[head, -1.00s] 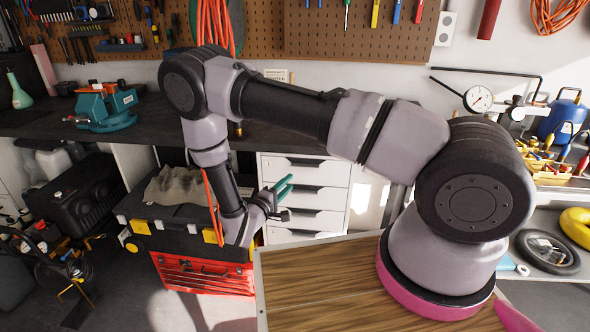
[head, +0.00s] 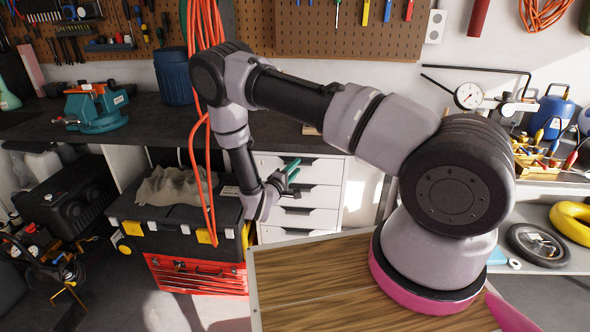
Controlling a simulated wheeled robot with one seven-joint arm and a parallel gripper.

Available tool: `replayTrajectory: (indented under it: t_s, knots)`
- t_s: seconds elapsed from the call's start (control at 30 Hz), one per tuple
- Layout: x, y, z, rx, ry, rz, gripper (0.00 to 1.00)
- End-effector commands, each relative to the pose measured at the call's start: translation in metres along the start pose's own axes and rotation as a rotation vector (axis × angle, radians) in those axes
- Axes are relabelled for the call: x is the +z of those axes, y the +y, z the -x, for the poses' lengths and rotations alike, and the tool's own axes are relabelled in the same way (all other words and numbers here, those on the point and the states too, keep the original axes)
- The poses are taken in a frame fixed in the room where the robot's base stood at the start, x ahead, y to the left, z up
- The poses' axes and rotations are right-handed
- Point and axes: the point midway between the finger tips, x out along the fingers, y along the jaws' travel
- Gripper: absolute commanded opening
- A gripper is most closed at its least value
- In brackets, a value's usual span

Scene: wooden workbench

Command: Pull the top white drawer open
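The white drawer cabinet (head: 338,192) stands under the dark workbench, in the middle of the head view. Its top white drawer (head: 322,170) is shut, with a dark handle slot along its upper edge. The lower drawers are shut too. My gripper (head: 291,170) has green fingertips and appears open, with a small gap between them and nothing held. It is in front of the cabinet, overlapping the left half of the top drawer in the picture. I cannot tell whether it touches the drawer. The gripper hides part of the drawer fronts.
An orange cable (head: 197,140) hangs beside my forearm. A teal vise (head: 95,108) and a blue bin (head: 174,78) stand on the workbench (head: 140,120). A wooden-topped surface (head: 320,285) lies in front.

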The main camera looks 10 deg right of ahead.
Motion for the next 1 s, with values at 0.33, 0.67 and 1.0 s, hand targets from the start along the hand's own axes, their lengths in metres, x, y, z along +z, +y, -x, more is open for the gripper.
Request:
replayTrajectory:
  t_s: [0.33,0.67,1.0]
  knots:
    - [0.0001,-0.0001,0.0005,0.0,0.0,0.0,0.0]
    - [0.0002,-0.0003,0.0007,-0.001,-0.001,0.0,0.0]
    - [0.0002,-0.0004,0.0008,-0.001,-0.001,0.0,0.0]
